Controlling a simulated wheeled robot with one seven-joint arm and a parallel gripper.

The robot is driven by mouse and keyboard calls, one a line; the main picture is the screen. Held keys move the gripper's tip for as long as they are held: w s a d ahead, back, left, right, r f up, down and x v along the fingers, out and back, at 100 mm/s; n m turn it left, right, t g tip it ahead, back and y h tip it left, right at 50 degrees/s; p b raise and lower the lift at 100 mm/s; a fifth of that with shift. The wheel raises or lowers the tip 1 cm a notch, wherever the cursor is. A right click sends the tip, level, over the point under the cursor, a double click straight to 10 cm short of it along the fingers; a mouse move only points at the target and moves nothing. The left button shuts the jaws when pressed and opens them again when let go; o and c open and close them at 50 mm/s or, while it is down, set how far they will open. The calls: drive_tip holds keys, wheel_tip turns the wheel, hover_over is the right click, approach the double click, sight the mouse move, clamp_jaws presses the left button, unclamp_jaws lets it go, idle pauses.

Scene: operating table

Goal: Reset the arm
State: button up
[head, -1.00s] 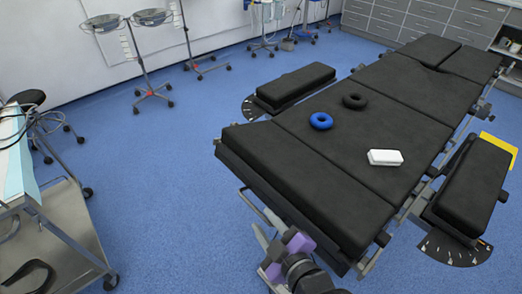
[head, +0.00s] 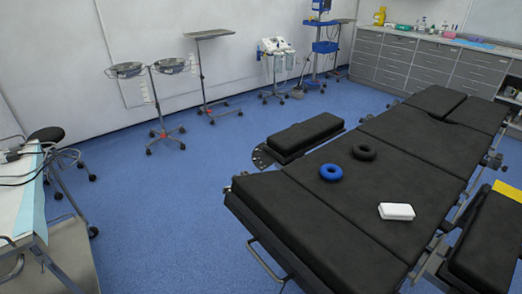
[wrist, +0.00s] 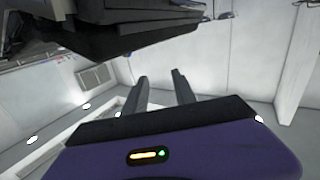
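My gripper (wrist: 159,75) shows in the wrist view as two dark fingers standing apart, with nothing between them. Its purple body (wrist: 200,150) fills the bottom of that view. The wrist view appears tilted or inverted, with white walls and ceiling lights beyond the fingers and a large dark shape at the top. My arm and gripper are out of the head view. The black operating table (head: 300,228) stands at the right in the head view. A blue ring (head: 331,172), a black ring (head: 364,152) and a white block (head: 396,211) lie on it.
A padded armrest (head: 305,134) sticks out on the table's far left side. A cart with a light blue cover (head: 30,190) is at the left edge. Stands with basins (head: 160,100) and a tray stand (head: 208,60) are near the wall. The blue floor (head: 165,220) between is clear.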

drive_tip(key=s+d+m+g+h+p, duration=0.1)
drive_tip(key=s+d, duration=0.1)
drive_tip(key=s, duration=0.7)
drive_tip(key=s+d+r+m+g, duration=0.1)
drive_tip(key=s+d+g, duration=0.1)
drive_tip(key=s, duration=0.7)
drive_tip(key=shift+s+d+r+h+p, duration=0.15)
drive_tip(key=shift+d+r+h+p, duration=0.2)
drive_tip(key=shift+d, duration=0.5)
drive_tip(key=shift+f, duration=0.1)
